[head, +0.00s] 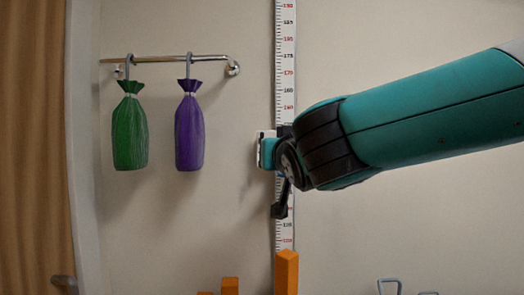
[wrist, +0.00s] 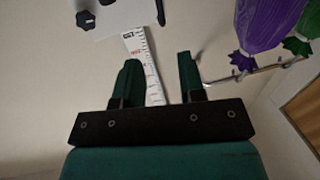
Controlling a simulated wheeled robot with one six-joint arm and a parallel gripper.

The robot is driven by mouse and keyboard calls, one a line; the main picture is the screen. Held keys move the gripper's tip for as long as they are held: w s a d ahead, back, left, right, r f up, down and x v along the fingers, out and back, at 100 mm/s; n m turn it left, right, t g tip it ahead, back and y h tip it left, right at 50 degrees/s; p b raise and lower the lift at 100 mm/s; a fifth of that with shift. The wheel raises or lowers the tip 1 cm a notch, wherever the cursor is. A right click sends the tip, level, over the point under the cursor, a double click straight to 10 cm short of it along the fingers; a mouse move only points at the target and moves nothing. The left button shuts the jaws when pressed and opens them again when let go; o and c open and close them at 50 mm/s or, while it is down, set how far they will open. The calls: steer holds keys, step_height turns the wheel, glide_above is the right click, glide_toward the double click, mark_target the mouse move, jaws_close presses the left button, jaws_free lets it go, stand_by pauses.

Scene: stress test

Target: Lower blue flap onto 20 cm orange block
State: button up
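Three orange blocks rise from the bottom edge of the head view: a tall one (head: 287,272) below the ruler, a shorter one (head: 229,286) to its left, and a barely visible one (head: 206,293). Their lower parts are cut off, so I cannot tell which is the 20 cm block. I cannot make out a blue flap in either view. My gripper (wrist: 158,60) is open in the wrist view, with two dark green fingers apart and nothing held between them. In the head view my arm's end is in front of the wall ruler, above the tall block, and its fingers are unclear.
A wall ruler (head: 285,65) runs vertically behind my arm. A green bag (head: 130,135) and a purple bag (head: 189,135) hang from a wall rail (head: 165,59). Grey wire frames (head: 389,285) show at bottom right. A white panel (wrist: 118,17) with dark knobs is in the wrist view.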

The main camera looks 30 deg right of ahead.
steer(key=p+x, duration=0.5)
steer(key=x, duration=1.1)
steer(key=shift+w+d, duration=0.1)
steer(key=shift+w, duration=0.1)
jaws_close()
